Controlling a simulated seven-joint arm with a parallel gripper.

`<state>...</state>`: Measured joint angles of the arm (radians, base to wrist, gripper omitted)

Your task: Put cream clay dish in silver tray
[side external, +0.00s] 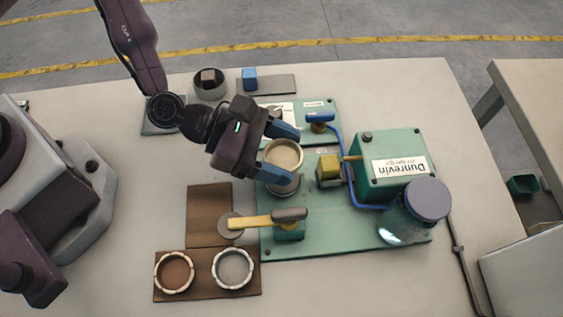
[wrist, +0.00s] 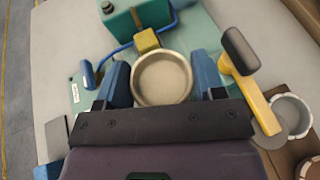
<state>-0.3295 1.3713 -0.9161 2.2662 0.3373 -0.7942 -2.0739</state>
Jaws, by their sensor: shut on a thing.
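The cream clay dish (side external: 284,154), a shallow round dish with a raised rim, is between the blue fingers of my gripper (side external: 279,151). In the wrist view the dish (wrist: 161,78) faces up, with a finger at each side; my gripper is shut on it. It is over or just beside a grey round stand (side external: 284,186) on the green base; I cannot tell whether they touch. The silver tray (side external: 233,285), a pale-rimmed round tray with a grey floor, is at the lower middle on a brown board. It shows at the right in the wrist view (wrist: 292,113).
A similar tray with a brown floor (side external: 174,289) sits left of the silver tray. A yellow lever with a dark handle (side external: 289,215) stands between the dish and the trays. A green box (side external: 388,170), blue pipe and glass jar (side external: 400,228) stand right.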

